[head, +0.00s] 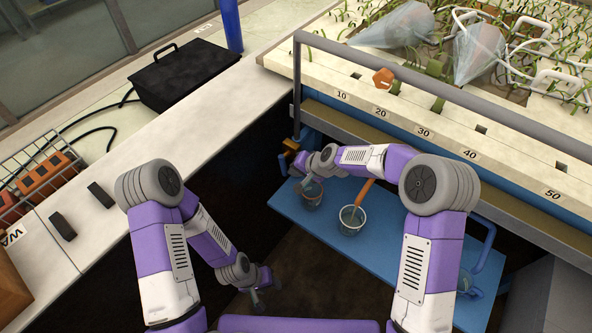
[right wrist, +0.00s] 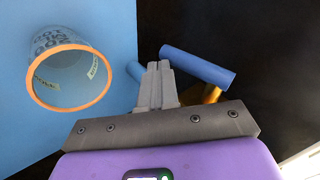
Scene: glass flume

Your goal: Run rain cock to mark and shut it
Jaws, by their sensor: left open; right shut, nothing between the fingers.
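The brass cock (head: 291,146) sits at the left end of the flume's front. In the right wrist view its brass part (right wrist: 211,93) shows below a blue bar (right wrist: 198,66). A clear beaker with an orange rim (head: 311,198) stands below the cock on the blue shelf. In the right wrist view the beaker (right wrist: 66,78) bears printed lettering and a label strip; its water level cannot be made out. My right gripper (right wrist: 157,72) is shut and empty, its fingertips close to the blue bar; contact is unclear. My left gripper (head: 266,289) is open and empty, low, left of the shelf.
A second beaker (head: 351,221) with an orange-brown stick stands right of the first on the blue shelf (head: 400,239). A grey rail (head: 440,88) runs above the numbered flume edge. A black box (head: 186,74) and wire rack (head: 38,178) occupy the left bench.

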